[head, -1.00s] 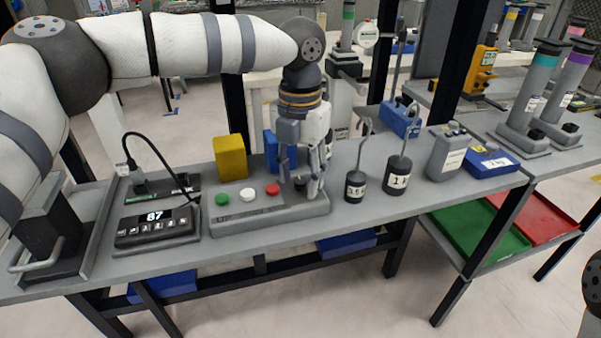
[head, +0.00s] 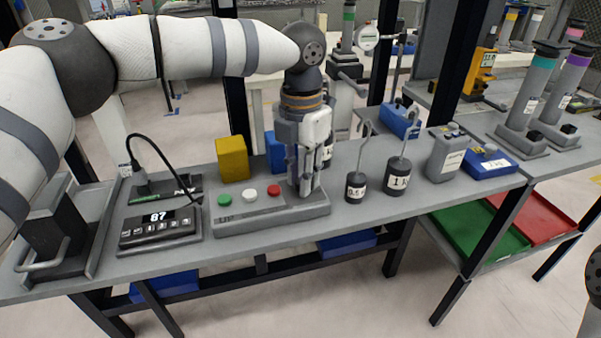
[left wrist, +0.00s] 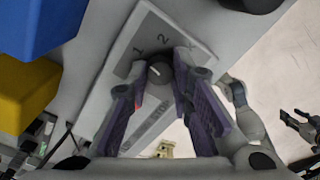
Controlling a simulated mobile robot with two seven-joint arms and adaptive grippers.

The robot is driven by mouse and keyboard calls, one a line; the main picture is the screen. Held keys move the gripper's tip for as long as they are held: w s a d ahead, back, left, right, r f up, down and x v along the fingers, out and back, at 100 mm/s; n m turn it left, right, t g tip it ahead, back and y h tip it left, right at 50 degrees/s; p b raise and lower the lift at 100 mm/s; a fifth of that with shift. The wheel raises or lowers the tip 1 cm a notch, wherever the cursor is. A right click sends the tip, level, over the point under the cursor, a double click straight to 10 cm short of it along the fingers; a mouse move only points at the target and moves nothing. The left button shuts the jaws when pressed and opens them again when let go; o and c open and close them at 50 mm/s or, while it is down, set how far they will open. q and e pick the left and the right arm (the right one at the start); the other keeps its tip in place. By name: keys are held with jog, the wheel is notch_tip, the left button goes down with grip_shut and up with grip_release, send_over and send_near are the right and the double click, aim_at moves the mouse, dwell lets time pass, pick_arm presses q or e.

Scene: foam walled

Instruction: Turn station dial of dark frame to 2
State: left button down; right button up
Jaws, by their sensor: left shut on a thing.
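A grey control box (head: 240,222) lies on the bench with green, white and red buttons and a dial at its right end. In the head view my left gripper (head: 306,192) points down over that end and hides the dial. In the left wrist view the dark round dial (left wrist: 160,70) sits between the fingers of my left gripper (left wrist: 158,84), which is shut on it. The numbers 1 and 2 are printed around the dial, with a partly hidden mark beside them. A short white line shows on the dial; its exact setting is hard to tell.
A yellow block (head: 232,160) and a blue block (head: 275,152) stand behind the box. A display unit (head: 160,228) reading 87 is at its left. Two dark hooked weights (head: 356,188) (head: 397,180) stand close on the right, near a grey canister (head: 446,153).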

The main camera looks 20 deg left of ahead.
pick_arm(q)
jog(key=m, duration=0.5)
jog(key=shift+p, duration=0.3)
jog(key=shift+m, duration=2.3)
jog(key=c, duration=1.4)
grip_release()
jog(key=shift+d, duration=0.1)
notch_tip(320, 180, up, 12)
